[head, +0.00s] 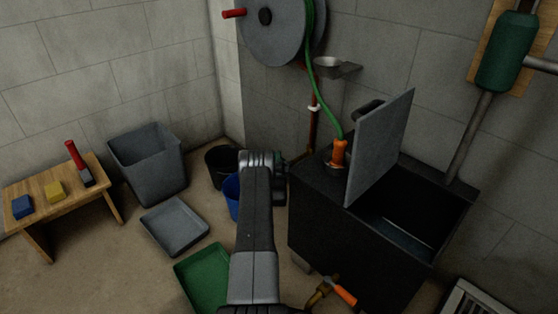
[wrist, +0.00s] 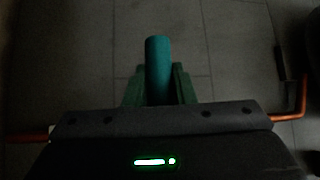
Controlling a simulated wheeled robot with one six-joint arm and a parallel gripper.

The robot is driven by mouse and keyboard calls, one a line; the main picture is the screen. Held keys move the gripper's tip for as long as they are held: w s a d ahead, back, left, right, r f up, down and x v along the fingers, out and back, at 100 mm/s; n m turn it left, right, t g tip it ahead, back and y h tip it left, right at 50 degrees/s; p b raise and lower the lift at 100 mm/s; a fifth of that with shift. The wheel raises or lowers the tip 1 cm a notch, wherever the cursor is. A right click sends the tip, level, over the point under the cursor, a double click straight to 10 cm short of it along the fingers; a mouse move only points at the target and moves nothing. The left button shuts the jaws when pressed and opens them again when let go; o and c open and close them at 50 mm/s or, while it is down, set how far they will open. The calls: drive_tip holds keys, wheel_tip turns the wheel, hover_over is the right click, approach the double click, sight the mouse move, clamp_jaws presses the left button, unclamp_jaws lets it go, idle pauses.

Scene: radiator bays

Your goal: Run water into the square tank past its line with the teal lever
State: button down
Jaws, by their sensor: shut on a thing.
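The square tank (head: 345,248) is a dark box at centre right in the head view, its grey lid (head: 382,145) tilted up. A paler patch shows low inside; I cannot tell whether it is water, and no line is readable. An orange nozzle (head: 339,153) on a green hose stands at the tank's back left. The teal lever (wrist: 158,58) is a rounded bar in the wrist view, between the green fingers of my gripper (wrist: 159,88), which is shut on it. In the head view my arm hides the lever and most of my gripper, left of the tank.
A blue bucket (head: 232,190), black bucket (head: 220,162), grey bin (head: 150,165), grey tray (head: 175,225) and green tray (head: 203,277) stand left of my arm. A wooden bench (head: 55,195) is far left.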

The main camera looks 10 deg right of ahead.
drive_tip(key=shift+s+r+m+t+h, duration=0.1)
drive_tip(key=shift+r+m+t+h, duration=0.25)
drive_tip(key=shift+m, duration=0.25)
drive_tip(key=shift+r+m+t+h, duration=0.15)
drive_tip(key=shift+r+m+t, duration=0.1)
drive_tip(key=shift+m+t, duration=0.3)
drive_tip(key=m+h, duration=0.1)
drive_tip(key=r+m+t+h, duration=0.1)
drive_tip(key=m, duration=0.1)
drive_tip(key=shift+s+d+r, duration=0.1)
drive_tip(key=shift+s+r, duration=0.1)
drive_tip(key=m+h, duration=0.1)
drive_tip(key=r+m+h, duration=0.1)
drive_tip(key=m, duration=0.1)
drive_tip(key=m+h, duration=0.1)
drive_tip(key=shift+s+d+r+m+t+h, duration=0.2)
drive_tip(key=shift+s+d+m+t+h, duration=0.05)
drive_tip(key=shift+s+m+t+h, duration=0.15)
drive_tip(key=shift+s+d+r+m+g+h, duration=0.1)
drive_tip(key=shift+s+r+m+g+h, duration=0.05)
drive_tip(key=shift+m+h, duration=0.55)
drive_tip(key=shift+s+d+r+m+g+h, duration=0.1)
drive_tip(key=shift+m+g+h, duration=0.1)
drive_tip(key=shift+m+h, duration=0.55)
drive_tip(key=shift+s+d+r+m+g+h, duration=0.1)
drive_tip(key=shift+s+r+m+g+h, duration=0.05)
drive_tip(key=shift+m+h, duration=0.55)
drive_tip(key=c, duration=1.2)
unclamp_jaws()
